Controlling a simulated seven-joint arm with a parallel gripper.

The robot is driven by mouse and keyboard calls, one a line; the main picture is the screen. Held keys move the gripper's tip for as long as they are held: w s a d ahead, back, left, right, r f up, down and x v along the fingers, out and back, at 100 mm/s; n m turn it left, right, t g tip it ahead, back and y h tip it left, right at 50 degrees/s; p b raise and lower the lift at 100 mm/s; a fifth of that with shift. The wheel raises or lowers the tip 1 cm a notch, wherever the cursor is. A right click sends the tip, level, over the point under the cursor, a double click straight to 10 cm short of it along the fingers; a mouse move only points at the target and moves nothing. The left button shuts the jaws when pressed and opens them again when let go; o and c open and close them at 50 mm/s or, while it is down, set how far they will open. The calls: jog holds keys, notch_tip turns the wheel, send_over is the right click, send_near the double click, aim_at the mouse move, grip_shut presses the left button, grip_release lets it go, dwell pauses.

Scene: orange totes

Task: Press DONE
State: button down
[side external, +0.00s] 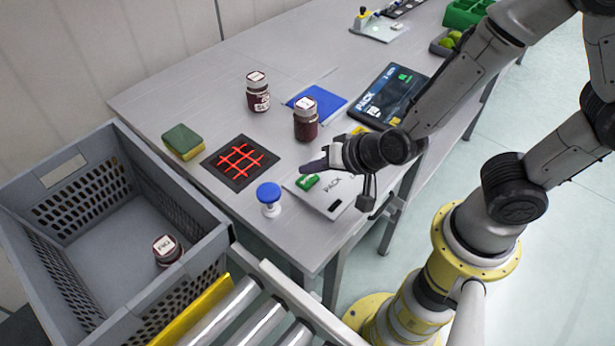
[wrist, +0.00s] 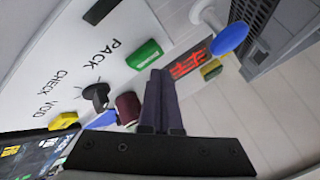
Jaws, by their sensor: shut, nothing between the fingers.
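No label reading DONE is legible in either view. A white panel (side external: 325,200) lies near the table's front edge. My gripper (side external: 308,168) is shut and empty close to the panel's green button; contact cannot be told. Its fingers (wrist: 160,75) show dark in the wrist view.
A blue-topped knob (side external: 269,192), a red grid on a dark mat (side external: 240,162) and a sponge (side external: 183,141) lie left of the panel. Two jars (side external: 306,122) (side external: 258,93) and a blue pad (side external: 316,103) stand behind. A grey tote (side external: 200,215) holding a jar (side external: 166,252) is at left.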

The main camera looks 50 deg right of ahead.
aim_at(312, 182)
jog(key=shift+f, duration=0.15)
jog(key=shift+f, duration=0.3)
jog(key=shift+f, duration=0.5)
dwell(1.0)
jog(key=shift+r, duration=0.9)
jog(key=shift+r, duration=2.5)
